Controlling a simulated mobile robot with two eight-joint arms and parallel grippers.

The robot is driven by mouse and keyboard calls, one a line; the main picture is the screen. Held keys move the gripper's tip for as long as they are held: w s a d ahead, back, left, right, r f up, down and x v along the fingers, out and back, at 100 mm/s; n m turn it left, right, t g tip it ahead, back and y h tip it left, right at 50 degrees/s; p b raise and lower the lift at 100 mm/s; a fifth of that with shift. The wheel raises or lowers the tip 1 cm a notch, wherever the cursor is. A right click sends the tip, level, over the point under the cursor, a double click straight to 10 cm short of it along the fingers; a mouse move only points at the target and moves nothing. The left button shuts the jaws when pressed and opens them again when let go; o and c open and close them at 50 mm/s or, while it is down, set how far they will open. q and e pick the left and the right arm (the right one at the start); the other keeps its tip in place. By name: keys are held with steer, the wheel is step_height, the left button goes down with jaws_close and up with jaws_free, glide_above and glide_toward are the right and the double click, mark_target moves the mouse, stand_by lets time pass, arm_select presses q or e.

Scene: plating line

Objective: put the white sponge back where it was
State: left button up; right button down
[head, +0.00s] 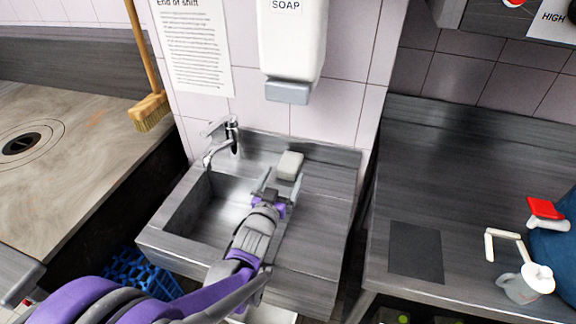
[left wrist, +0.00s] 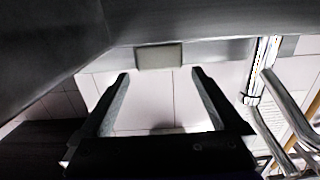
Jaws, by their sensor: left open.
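The white sponge (head: 289,165), a pale greyish block, rests on the rear right ledge of the metal sink (head: 330,213). In the left wrist view the sponge (left wrist: 158,56) is just beyond the fingertips, roughly centred between them. My left gripper (head: 280,184) is open and empty, reaching over the sink with its fingers pointing toward the sponge. In the left wrist view the left gripper (left wrist: 159,74) has its two fingers wide apart with a clear gap between. I cannot tell whether a fingertip touches the sponge. My right gripper is not in view.
A faucet (head: 220,140) stands left of the sponge. A soap dispenser (head: 293,45) hangs on the wall above. A broom (head: 150,112) leans at the left.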

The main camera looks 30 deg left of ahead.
arm_select(q)
steer(key=v, duration=0.5)
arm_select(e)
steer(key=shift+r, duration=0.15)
